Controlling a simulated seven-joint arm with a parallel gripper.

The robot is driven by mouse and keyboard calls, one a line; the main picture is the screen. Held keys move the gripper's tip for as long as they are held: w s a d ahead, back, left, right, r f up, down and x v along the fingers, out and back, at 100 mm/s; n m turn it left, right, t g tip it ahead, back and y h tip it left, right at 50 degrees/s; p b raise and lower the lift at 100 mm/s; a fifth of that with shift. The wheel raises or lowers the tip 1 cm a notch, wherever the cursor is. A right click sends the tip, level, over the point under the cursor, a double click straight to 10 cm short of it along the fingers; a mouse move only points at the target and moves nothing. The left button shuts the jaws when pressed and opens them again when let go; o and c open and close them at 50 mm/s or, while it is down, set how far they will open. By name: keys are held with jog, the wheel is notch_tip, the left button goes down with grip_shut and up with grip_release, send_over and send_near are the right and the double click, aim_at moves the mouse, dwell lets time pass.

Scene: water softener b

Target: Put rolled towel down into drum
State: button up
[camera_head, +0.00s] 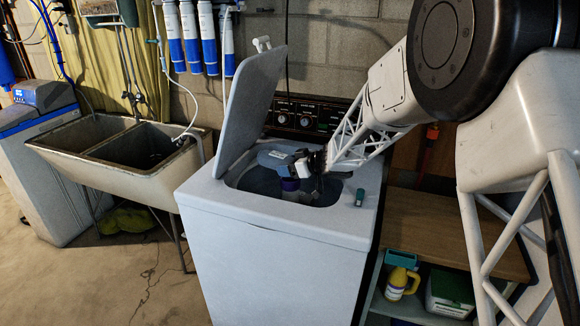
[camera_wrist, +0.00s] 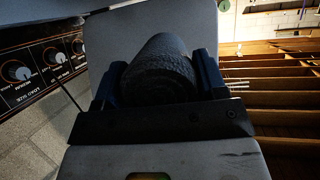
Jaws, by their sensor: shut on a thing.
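The rolled towel (camera_wrist: 160,62) is a dark grey, ribbed roll. In the wrist view it sits between the two dark blue fingers of my gripper (camera_wrist: 160,82), which is shut on it. In the head view my gripper (camera_head: 300,166) is over the open top of the white washer (camera_head: 275,250), close above the drum opening. I cannot make out the towel clearly there. The drum (camera_head: 262,183) is dark inside and partly hidden by my gripper. A purple-topped post (camera_head: 290,184) stands in its middle. The washer lid (camera_head: 250,110) is raised.
A small teal item (camera_head: 360,196) stands on the washer top, right of the opening. The control panel (camera_head: 306,118) is behind. A double sink (camera_head: 130,150) stands left; a wooden-topped shelf (camera_head: 445,230) with a yellow bottle (camera_head: 400,282) stands right.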

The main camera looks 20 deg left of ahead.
jog(key=shift+f, duration=0.1)
jog(key=shift+f, duration=2.9)
jog(key=o, duration=1)
jog(key=shift+o, duration=0.2)
jog(key=shift+r, duration=0.15)
